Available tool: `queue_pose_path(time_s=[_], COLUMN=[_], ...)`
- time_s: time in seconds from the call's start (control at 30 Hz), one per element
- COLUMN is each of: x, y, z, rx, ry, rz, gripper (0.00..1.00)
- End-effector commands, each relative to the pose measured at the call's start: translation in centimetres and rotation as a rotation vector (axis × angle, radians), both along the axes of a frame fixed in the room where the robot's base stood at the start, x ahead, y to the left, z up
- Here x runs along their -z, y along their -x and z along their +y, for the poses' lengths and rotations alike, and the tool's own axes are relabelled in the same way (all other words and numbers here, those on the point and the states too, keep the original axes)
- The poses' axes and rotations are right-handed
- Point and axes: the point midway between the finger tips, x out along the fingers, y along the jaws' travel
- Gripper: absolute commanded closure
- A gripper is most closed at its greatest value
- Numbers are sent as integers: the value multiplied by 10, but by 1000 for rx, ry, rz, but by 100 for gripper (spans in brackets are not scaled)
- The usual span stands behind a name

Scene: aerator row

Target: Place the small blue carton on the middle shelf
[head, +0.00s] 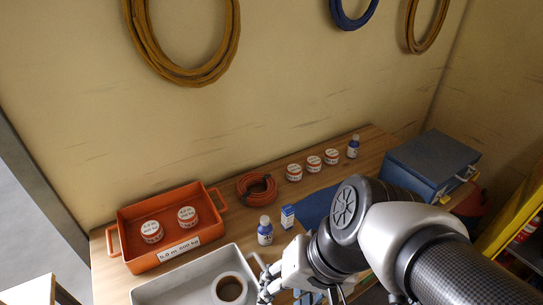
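A small blue and white carton (288,217) stands upright on the wooden bench, just right of a white-capped blue bottle (265,231). My gripper (268,284) is low in the head view, in front of the carton and apart from it, beside the grey tray. Its fingers are small and partly overlapped by my arm, so I cannot tell whether they are open or shut. No middle shelf can be made out; only a yellow frame (508,232) with items inside shows at the right edge.
An orange tray (163,257) holds two white-and-red tins. A grey tray (185,291) holds a cup (229,289). An orange hose coil (257,188), several tins, another bottle (353,146) and a blue case (431,163) line the bench. My arm hides the bench's right front.

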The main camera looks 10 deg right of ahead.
Motion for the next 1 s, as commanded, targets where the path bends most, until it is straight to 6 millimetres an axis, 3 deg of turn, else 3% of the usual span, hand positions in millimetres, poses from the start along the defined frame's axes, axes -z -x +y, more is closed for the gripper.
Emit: queue_pose_path(time_s=[0.1, 0.27, 0.37, 0.47, 0.67, 0.8, 1.0], x=[-19, -35, -36, -31, -6, 22, 75], y=[4, 3, -8, -35, -111, -153, -189], z=[-29, -53, -64, -85, -149, -182, -201], rx=[-133, -208, -214, -204, -243, -318, -429], ry=[208, 360, 409, 471, 632, 689, 657], rz=[-148, -246, -266, -281, -356, -431, -578], gripper=[56, 52, 52, 52, 52, 52, 52])
